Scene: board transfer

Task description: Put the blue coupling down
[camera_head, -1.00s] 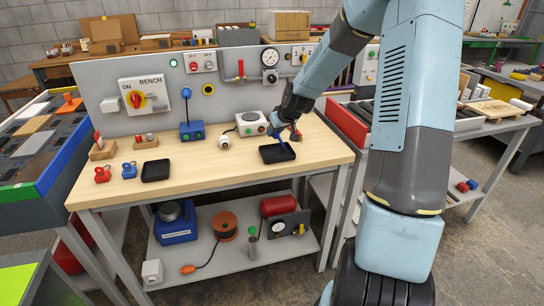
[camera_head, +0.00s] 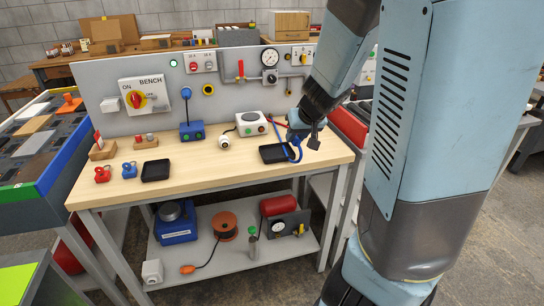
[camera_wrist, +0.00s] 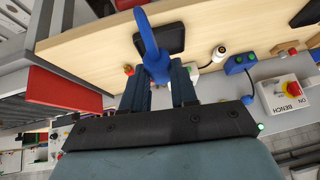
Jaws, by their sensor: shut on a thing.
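My gripper (camera_head: 300,132) is above the right part of the bench top, by the right edge of a black tray (camera_head: 270,154). It is shut on the blue coupling (camera_head: 293,152), which shows as a thin blue loop hanging down in the head view. In the wrist view the coupling (camera_wrist: 151,45) sticks out from between the fingers of my gripper (camera_wrist: 160,88) and overlaps the black tray (camera_wrist: 177,38). It looks raised above the bench; I cannot tell the exact gap.
A white box with buttons (camera_head: 251,124) stands behind the tray. A second black tray (camera_head: 155,171), a blue padlock-shaped piece (camera_head: 129,171) and a red one (camera_head: 102,174) are at the left. The middle front of the bench top (camera_head: 220,170) is clear.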

